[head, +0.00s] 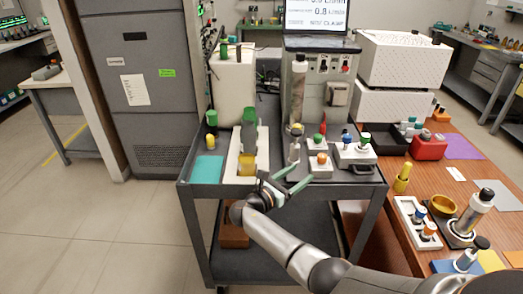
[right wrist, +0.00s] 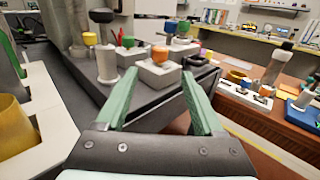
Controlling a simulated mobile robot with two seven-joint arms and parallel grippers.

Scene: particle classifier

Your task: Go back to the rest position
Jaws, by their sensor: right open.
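My right gripper (head: 294,177) is at the front edge of the grey cart, its green fingers spread and empty. In the right wrist view my right gripper (right wrist: 159,76) shows both fingers apart with nothing between them. Beyond the fingertips stands a white block with an orange knob (right wrist: 158,67), which also shows in the head view (head: 320,166). The gripper looks apart from it. My right arm reaches in from the lower right. My left gripper is in neither view.
The grey cart (head: 197,192) carries a white holder with a yellow cup (head: 246,164), a teal pad (head: 208,169) and several knobbed fittings. A brown table (head: 470,150) stands right. A grey cabinet (head: 145,60) stands left. Open floor (head: 100,230) lies front left.

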